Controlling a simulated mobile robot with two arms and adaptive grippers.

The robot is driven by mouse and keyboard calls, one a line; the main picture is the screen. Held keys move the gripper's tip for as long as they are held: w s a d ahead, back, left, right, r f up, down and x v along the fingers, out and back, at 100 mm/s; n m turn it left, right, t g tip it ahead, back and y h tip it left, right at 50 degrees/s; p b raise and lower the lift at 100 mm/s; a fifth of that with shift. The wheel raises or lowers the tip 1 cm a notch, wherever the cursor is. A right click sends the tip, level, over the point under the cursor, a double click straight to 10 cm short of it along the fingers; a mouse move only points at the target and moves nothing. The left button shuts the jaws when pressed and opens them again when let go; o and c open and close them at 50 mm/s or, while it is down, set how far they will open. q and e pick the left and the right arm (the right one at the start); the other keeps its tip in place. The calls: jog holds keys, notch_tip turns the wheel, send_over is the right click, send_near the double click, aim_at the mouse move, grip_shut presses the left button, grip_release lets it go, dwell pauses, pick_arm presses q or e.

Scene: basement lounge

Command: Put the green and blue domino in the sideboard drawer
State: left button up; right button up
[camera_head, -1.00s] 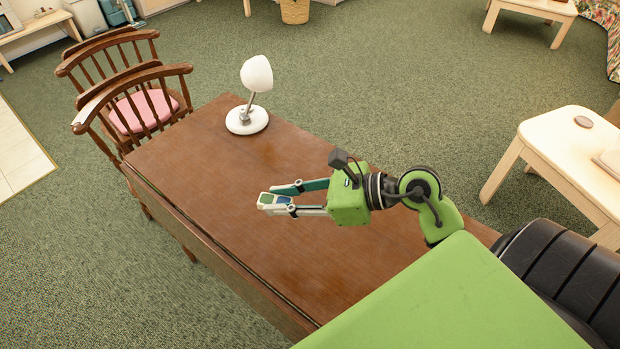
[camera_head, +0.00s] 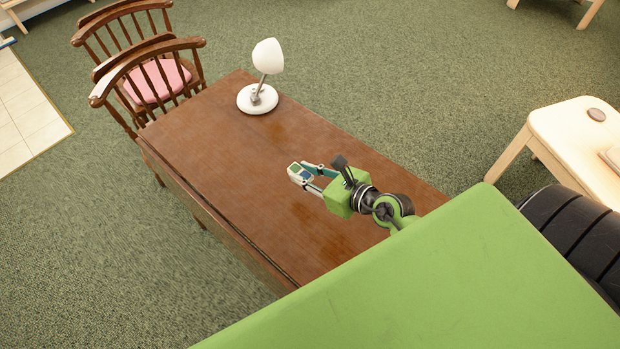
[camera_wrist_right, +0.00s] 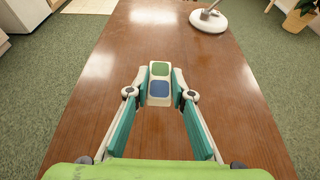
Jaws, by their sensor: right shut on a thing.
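The domino, white with a green square and a blue square, shows in the head view (camera_head: 299,173) and in the right wrist view (camera_wrist_right: 160,84). My right gripper (camera_head: 302,177) is shut on it. In the right wrist view the two fingertips (camera_wrist_right: 160,93) press on its sides, with the green half farther out. The domino is over the brown wooden table (camera_head: 215,150); its height above the top is hard to tell. My left gripper is not in view. I cannot make out a sideboard drawer in these frames.
A white lamp (camera_head: 258,98) stands at the table's far end. Wooden chairs (camera_head: 160,80), one with a pink cushion, stand at upper left. A pale table (camera_head: 575,135) is at right. Green carpet (camera_head: 400,80) lies open beyond. The tabletop around the gripper is clear.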

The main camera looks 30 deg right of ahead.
aim_at(310, 174)
jog(key=w+d+f, duration=0.1)
jog(key=d+f+b, duration=0.1)
jog(key=f, duration=0.1)
jog(key=w+d+f, duration=0.1)
jog(key=f, duration=0.1)
jog(key=shift+w+f+b, duration=0.2)
jog(key=shift+w+b, duration=0.15)
jog(key=shift+b, duration=0.05)
jog(key=f, duration=0.1)
jog(key=f+b, duration=0.1)
jog(key=f, duration=0.1)
jog(key=shift+w+d+f, duration=0.15)
jog(key=shift+w+f, duration=0.05)
jog(key=shift+f, duration=0.05)
jog(key=shift+f, duration=0.15)
jog(key=o, duration=0.9)
